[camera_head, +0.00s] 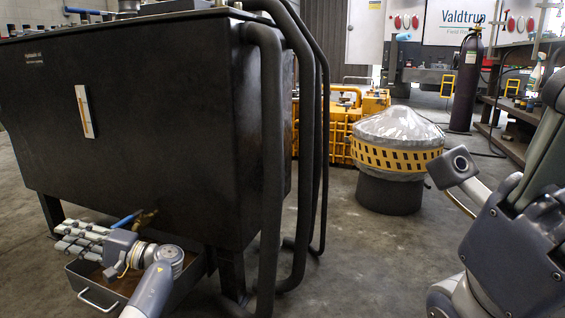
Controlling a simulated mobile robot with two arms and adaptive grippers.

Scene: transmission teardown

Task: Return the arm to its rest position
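My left arm comes in at the bottom left. Its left gripper (68,236) points left, above the open metal tray (103,298) under the big black tank. The finger segments overlap in this view, so I cannot tell whether it is open or shut, and I see nothing clearly held in it. My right arm (515,245) fills the lower right, bent, with a grey block-shaped part (455,168) at its upper left. The fingers of my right gripper do not show.
The black tank (150,120) with thick hoses (268,170) stands close on the left; a blue-handled brass valve (146,217) sits low on it. A cone-topped drum (398,155), yellow equipment (345,125) and a gas cylinder (467,85) stand behind. The middle floor is clear.

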